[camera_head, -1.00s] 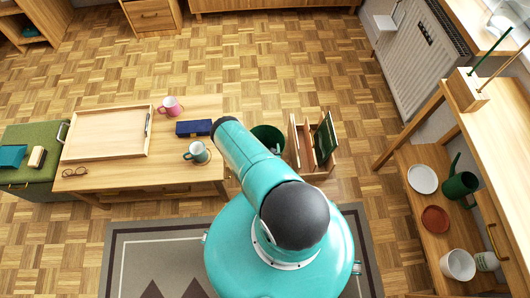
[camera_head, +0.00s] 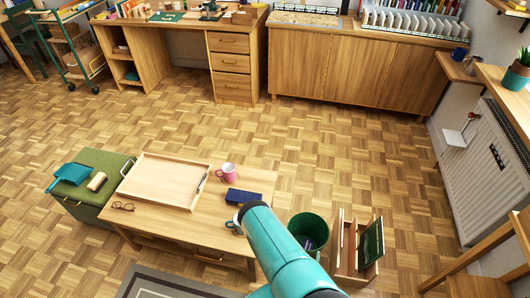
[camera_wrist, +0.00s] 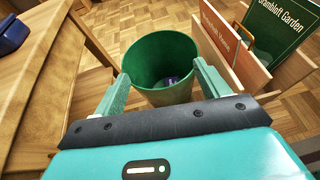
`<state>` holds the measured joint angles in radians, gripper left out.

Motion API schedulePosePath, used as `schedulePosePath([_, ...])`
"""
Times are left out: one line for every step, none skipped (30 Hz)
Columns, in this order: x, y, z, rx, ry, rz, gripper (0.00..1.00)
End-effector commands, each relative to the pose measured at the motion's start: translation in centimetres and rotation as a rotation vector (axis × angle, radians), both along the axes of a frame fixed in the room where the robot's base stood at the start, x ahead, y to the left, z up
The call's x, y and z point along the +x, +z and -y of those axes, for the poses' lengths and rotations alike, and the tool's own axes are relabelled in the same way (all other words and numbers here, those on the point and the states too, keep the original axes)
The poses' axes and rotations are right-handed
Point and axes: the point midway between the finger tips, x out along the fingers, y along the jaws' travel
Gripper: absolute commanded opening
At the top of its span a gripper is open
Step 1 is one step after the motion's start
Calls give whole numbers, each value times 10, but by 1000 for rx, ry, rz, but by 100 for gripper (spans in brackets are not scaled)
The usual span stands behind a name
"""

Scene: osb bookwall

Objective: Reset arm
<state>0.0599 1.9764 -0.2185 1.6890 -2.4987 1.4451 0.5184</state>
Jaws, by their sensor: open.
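My gripper (camera_wrist: 160,88) is open and empty in the wrist view, its two pale green fingers spread apart. A green bin (camera_wrist: 150,50) stands on the floor just beyond the fingertips, and a small purple thing (camera_wrist: 171,81) lies inside it. The bin also shows in the body camera view (camera_head: 318,228), right of the low table. My teal arm reaches up from the bottom of that view and covers part of the table's right end; the gripper itself is hidden there.
The low wooden table (camera_head: 150,215) holds a tray (camera_head: 165,183), a pink mug (camera_head: 226,172), a dark blue case (camera_head: 244,197), glasses and a partly hidden mug. A wooden rack (camera_head: 350,255) with boards stands right of the bin. Open parquet (camera_head: 290,140) lies beyond.

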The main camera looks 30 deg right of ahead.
Motion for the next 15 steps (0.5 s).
schedulePosePath([0, 0, 0, 0, 0, 0, 74])
schedulePosePath([0, 0, 0, 0, 0, 0, 74])
schedulePosePath([0, 0, 0, 0, 0, 0, 74])
schedulePosePath([1, 1, 0, -1, -2, 1, 74])
schedulePosePath([3, 3, 1, -3, -5, 6, 74])
schedulePosePath([8, 7, 2, -7, -14, 13, 74])
schedulePosePath([13, 11, 4, -13, -23, 21, 74])
schedulePosePath([19, 17, 6, -19, -37, 32, 74])
schedulePosePath([29, 28, 9, -30, -59, 50, 74])
schedulePosePath([37, 38, 12, -40, -81, 65, 74])
schedulePosePath([46, 48, 15, -51, -105, 83, 74])
schedulePosePath([58, 64, 20, -64, -142, 108, 74])
schedulePosePath([67, 77, 23, -74, -172, 127, 74])
schedulePosePath([75, 90, 26, -82, -202, 147, 74])
schedulePosePath([86, 108, 30, -93, -244, 172, 74])
